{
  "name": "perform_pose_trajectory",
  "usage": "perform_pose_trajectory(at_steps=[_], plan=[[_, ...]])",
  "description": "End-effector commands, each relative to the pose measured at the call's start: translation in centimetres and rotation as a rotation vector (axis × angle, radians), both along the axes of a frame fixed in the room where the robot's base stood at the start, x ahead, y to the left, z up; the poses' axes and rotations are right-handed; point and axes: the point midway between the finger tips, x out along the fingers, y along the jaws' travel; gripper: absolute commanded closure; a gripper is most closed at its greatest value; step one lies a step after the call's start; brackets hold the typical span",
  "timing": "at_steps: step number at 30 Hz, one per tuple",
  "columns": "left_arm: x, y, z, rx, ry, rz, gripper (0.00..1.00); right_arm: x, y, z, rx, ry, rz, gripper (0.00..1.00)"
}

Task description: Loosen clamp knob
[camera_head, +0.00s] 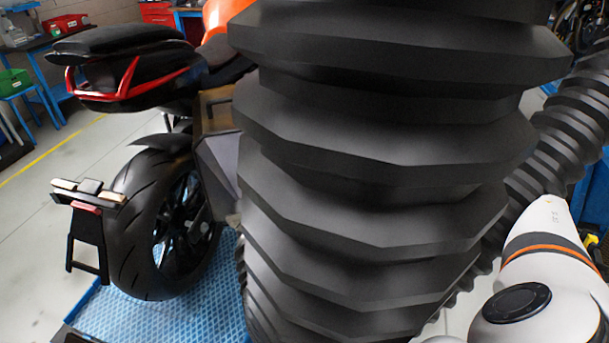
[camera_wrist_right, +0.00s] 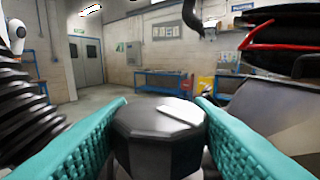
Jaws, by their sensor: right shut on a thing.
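The clamp knob (camera_wrist_right: 158,135) is a dark, many-sided cap with a light patch on its top, low in the middle of the right wrist view. My right gripper (camera_wrist_right: 163,112) has its two teal ribbed fingers on either side of the knob and is shut on it. The knob's lower part and what it is mounted on are hidden. In the head view, black bellows block the middle, so neither the knob nor my right gripper shows there. My left gripper is in neither view.
A motorcycle (camera_head: 145,65) with a black rear wheel (camera_head: 128,240) stands on a blue ribbed platform (camera_head: 195,318) at the left of the head view. Blue workbenches (camera_wrist_right: 165,78) stand far back by the wall. Open floor (camera_head: 45,235) lies left of the motorcycle.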

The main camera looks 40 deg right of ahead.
Motion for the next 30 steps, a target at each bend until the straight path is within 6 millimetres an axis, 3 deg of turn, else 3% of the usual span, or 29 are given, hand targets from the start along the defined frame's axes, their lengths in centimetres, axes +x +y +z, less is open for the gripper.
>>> perform_pose_trajectory(at_steps=[13, 14, 17, 26, 30], plan=[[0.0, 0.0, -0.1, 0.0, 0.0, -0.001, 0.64, -0.1, 0.3, -0.3, 0.001, 0.004, 0.015, 0.76], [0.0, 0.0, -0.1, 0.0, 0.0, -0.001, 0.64, -0.1, 0.3, -0.3, 0.001, 0.004, 0.015, 0.5], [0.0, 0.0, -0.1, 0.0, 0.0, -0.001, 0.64, -0.1, 0.3, -0.3, 0.001, 0.004, 0.015, 0.34], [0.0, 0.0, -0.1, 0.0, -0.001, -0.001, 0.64, 0.0, 0.0, -0.1, 0.0, 0.001, 0.011, 0.32], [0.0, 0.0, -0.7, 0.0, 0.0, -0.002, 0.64, -0.3, -1.1, -0.4, -0.001, 0.003, 0.008, 0.32]])
